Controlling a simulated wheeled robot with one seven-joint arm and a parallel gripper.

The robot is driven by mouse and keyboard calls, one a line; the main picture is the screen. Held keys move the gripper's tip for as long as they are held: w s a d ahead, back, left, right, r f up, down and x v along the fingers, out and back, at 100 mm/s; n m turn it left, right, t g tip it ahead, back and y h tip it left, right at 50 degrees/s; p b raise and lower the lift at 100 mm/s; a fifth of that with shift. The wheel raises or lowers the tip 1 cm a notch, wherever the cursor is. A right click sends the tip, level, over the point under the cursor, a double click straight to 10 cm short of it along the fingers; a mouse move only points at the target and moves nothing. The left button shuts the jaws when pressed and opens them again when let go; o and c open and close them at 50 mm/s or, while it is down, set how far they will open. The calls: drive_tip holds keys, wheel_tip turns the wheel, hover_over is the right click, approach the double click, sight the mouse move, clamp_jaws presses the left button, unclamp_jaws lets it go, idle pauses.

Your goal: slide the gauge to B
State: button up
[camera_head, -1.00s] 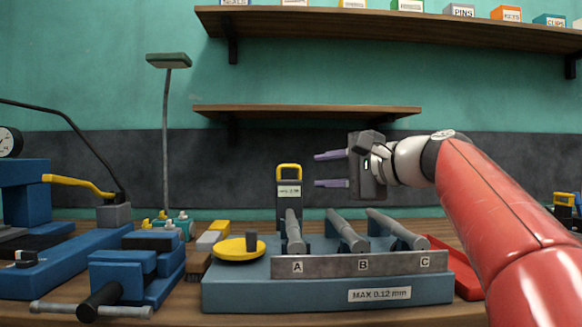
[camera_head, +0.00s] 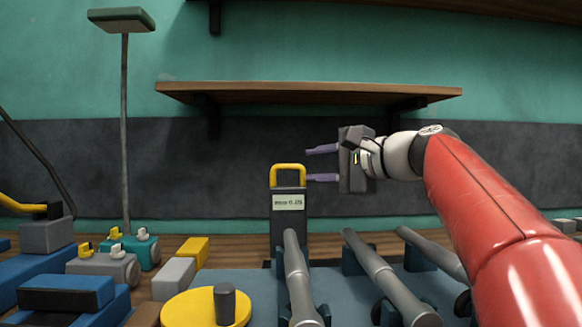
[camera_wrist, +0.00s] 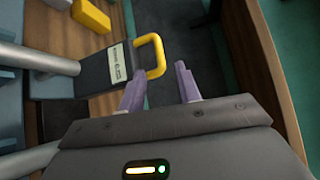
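The gauge (camera_head: 289,212) is a dark upright block with a small label and a yellow loop handle (camera_head: 288,167). It stands at the back of the blue-grey fixture (camera_head: 257,288), behind the leftmost grey rod (camera_head: 297,278). My gripper (camera_head: 308,164) is open and empty, its two purple fingers pointing left, just right of the handle at about its height. In the wrist view, the handle (camera_wrist: 159,55) shows just beyond the fingertips (camera_wrist: 158,68), toward the left finger; I see no clear contact. The A, B and C marks are outside the current views.
Two more rods (camera_head: 388,273) (camera_head: 432,252) lie to the right. A yellow disc with a dark knob (camera_head: 187,308) sits left of the leftmost rod. Small blocks (camera_head: 172,277) and a lamp (camera_head: 124,130) stand farther left. A wooden shelf (camera_head: 305,92) hangs above the gripper.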

sight(295, 167)
drive_tip(key=p+x, duration=0.1)
drive_tip(key=x, duration=0.5)
drive_tip(key=shift+w+a, duration=0.25)
drive_tip(key=shift+a, duration=0.1)
clamp_jaws()
